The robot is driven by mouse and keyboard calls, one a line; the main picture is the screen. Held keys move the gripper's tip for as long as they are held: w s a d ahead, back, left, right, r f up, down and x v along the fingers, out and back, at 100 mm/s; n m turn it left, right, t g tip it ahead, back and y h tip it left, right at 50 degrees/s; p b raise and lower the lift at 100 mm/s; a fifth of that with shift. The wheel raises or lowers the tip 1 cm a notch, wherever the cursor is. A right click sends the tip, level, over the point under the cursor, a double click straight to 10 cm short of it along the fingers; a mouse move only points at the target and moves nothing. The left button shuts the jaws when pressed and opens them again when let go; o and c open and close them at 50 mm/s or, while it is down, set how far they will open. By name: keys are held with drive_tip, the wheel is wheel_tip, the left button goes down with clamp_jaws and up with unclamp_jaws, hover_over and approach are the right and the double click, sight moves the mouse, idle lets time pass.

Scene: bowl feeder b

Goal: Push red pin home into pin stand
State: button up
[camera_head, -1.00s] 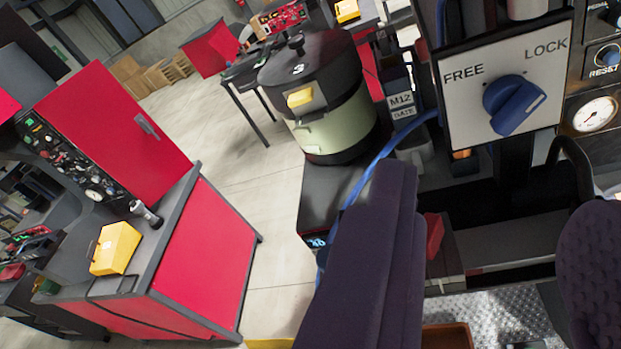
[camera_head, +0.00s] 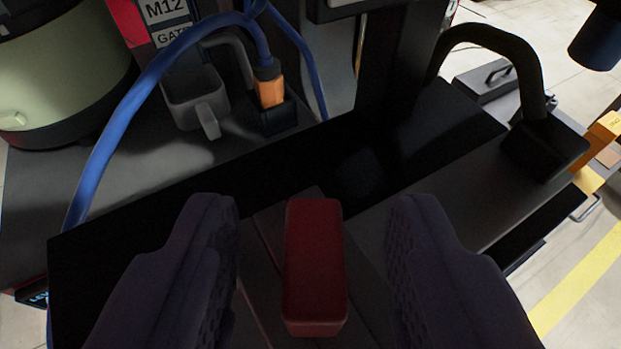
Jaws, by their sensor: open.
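A dark red block-shaped piece (camera_head: 314,262), which looks like the red pin, stands out from a dark grey fixture (camera_head: 262,226), which looks like the pin stand. My gripper (camera_head: 318,245) is open, with one dark padded finger on each side of the red piece. A gap shows between each finger and the red piece, so neither touches it. How deep the red piece sits in the fixture cannot be told, as its lower end is hidden.
A blue cable (camera_head: 135,95) and an orange connector (camera_head: 269,88) are behind to the left. A grey-green drum (camera_head: 62,90) stands far left. A black hose (camera_head: 490,40) arches into a block at right. Open floor with a yellow stripe (camera_head: 580,285) lies at right.

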drive_tip(key=shift+x, duration=0.75)
drive_tip(key=shift+s, duration=0.1)
clamp_jaws()
drive_tip(key=shift+r, duration=0.1)
